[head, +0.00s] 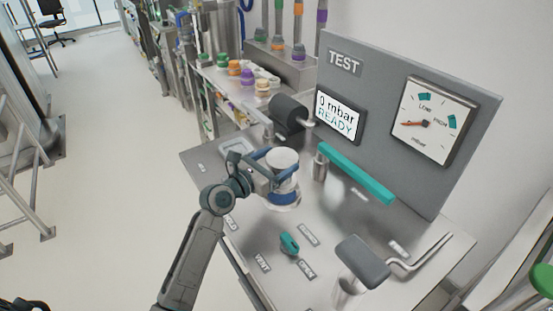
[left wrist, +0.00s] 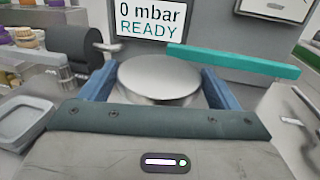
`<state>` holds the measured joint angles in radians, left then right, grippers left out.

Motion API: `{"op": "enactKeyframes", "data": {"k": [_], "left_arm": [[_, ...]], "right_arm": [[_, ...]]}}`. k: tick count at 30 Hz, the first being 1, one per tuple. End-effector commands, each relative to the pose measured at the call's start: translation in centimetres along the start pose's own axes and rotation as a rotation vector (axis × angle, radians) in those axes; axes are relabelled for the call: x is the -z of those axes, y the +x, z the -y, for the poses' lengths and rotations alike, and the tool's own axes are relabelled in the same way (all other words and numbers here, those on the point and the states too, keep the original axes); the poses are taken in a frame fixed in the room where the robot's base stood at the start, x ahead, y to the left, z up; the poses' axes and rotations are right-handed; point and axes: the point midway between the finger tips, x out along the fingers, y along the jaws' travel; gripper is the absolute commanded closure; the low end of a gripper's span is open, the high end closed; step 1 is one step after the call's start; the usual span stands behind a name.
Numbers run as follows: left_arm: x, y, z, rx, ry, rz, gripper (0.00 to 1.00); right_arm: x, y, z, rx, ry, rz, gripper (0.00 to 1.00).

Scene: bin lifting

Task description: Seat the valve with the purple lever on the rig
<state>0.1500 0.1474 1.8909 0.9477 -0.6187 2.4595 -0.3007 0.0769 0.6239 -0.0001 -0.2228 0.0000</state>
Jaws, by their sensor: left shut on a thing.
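My left gripper (head: 281,170) is shut on a silver, round-topped cylindrical body (head: 284,159). Its blue fingers lie on either side of the body, and the flat round top (left wrist: 160,78) fills the gap between them in the left wrist view. No purple lever shows on this body; its lower part is partly hidden by the gripper. The body is over the rig's metal top (head: 330,225), left of the teal bar (head: 355,172). I cannot tell whether it touches the rig. The rig's screen (head: 338,115) reads "0 mbar READY". My right gripper is not in view.
A small teal knob (head: 289,243) is at the front. Valves with coloured caps (head: 247,77) stand on a bench behind.

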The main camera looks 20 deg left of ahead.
Motion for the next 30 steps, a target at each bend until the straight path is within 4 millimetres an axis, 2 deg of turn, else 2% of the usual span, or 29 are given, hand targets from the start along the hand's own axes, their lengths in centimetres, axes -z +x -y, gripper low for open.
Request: {"op": "enactKeyframes", "data": {"k": [16, 30], "left_arm": [[-0.1, 0.0, 0.0, 0.000, 0.001, 0.006, 0.71], [0.8, 0.0, 0.0, 0.000, 0.001, 0.006, 0.71]], "right_arm": [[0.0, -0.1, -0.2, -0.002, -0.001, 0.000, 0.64], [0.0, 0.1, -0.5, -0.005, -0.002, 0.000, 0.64]]}}
